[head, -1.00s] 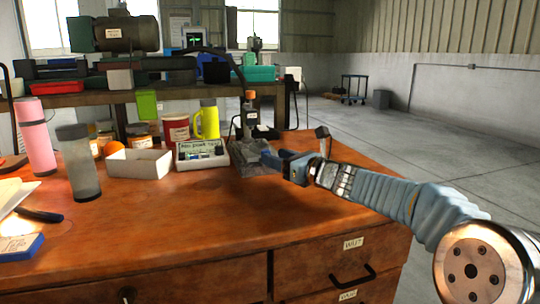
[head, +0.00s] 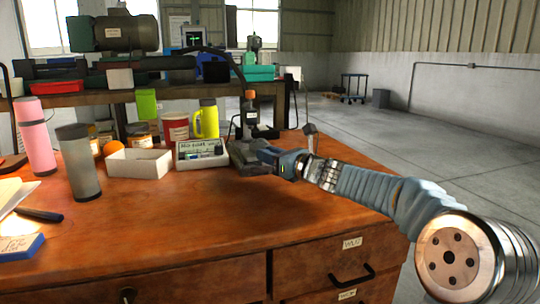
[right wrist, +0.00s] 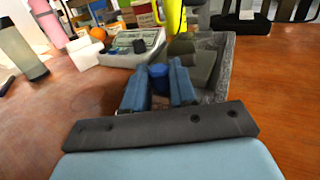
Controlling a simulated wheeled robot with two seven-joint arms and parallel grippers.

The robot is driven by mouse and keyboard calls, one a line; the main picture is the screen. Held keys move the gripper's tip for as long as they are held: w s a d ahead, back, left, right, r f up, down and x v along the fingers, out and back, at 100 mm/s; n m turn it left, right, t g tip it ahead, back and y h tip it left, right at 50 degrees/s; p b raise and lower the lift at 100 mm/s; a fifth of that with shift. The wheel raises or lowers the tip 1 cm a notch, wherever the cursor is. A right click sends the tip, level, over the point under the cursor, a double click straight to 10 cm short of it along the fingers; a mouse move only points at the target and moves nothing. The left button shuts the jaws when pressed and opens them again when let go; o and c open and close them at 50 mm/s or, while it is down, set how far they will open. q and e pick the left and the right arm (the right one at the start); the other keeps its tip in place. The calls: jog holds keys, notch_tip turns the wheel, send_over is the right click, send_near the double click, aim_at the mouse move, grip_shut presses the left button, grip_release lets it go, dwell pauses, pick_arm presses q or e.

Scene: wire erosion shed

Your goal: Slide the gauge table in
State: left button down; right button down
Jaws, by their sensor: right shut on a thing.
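The gauge stand (head: 250,120), a dark upright with an orange top, stands on the right part of the wooden bench. At its foot is a grey gauge table and base (head: 243,160); the speckled grey base (right wrist: 224,62) also shows in the right wrist view. My right gripper (head: 265,154) reaches in from the right at the front of the base. In the right wrist view its blue fingers (right wrist: 159,88) are shut on a small blue knob (right wrist: 158,74), beside a grey-green block (right wrist: 203,66). The fingers hide part of the table. My left gripper is out of view.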

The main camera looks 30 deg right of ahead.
jog(key=w+p, duration=0.1)
jog(key=w, duration=0.1)
jog(key=w+d+p, duration=0.1)
jog(key=w, duration=0.1)
jog(key=shift+r, duration=0.15)
jog(key=shift+w+d, duration=0.1)
jog(key=shift+w, duration=0.3)
jog(key=c, duration=0.9)
grip_release()
jog(key=shift+s, duration=0.1)
jog(key=v, duration=0.6)
jog(key=b+v, duration=0.1)
jog(key=v, duration=0.6)
jog(key=shift+s+f, duration=0.25)
jog(key=shift+s, duration=0.1)
